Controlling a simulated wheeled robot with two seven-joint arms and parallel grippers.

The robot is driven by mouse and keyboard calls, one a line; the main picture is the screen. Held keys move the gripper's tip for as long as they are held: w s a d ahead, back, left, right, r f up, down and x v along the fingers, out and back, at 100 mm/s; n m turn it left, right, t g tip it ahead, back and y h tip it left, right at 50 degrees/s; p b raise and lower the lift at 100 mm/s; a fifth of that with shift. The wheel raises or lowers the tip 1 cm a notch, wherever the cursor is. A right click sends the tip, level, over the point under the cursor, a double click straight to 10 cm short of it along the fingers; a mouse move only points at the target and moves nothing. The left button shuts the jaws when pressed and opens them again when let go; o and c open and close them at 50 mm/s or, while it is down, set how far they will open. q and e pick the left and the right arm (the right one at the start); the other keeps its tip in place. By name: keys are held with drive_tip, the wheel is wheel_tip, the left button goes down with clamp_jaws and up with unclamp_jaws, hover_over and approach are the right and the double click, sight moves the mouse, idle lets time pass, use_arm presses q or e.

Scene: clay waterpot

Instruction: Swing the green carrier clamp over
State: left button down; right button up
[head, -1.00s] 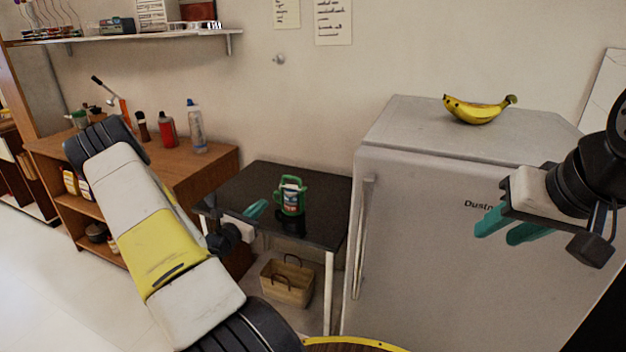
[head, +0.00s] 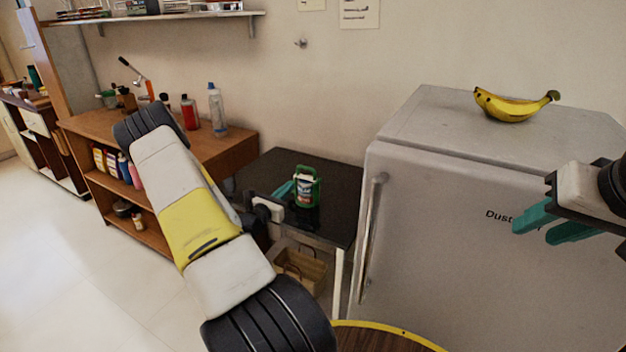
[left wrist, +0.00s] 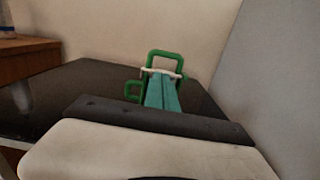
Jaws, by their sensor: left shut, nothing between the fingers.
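The green carrier (head: 317,188) stands upright on the black-topped table (head: 345,196), with a white labelled container in it. In the left wrist view the carrier (left wrist: 163,53) shows a raised green loop at the top, a white band below it and a smaller green loop on its left. My left gripper (head: 286,189) is shut and empty, just left of the carrier. In the left wrist view its teal fingers (left wrist: 162,88) cover the carrier's middle; I cannot tell whether they touch it. My right gripper (head: 532,222) is open and empty in front of the fridge.
The grey fridge (head: 440,230) stands right of the table, with bananas (head: 515,106) on top. A wooden shelf unit (head: 226,150) with bottles is at the left. A basket (head: 305,268) sits below the table. A round brown surface (head: 375,340) shows at the bottom.

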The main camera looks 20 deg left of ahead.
sight(299, 183)
use_arm(q)
drive_tip(key=w, duration=0.7)
drive_tip(key=shift+w+d+r, duration=0.15)
drive_tip(key=shift+w+d, duration=0.1)
drive_tip(key=shift+w, duration=0.15)
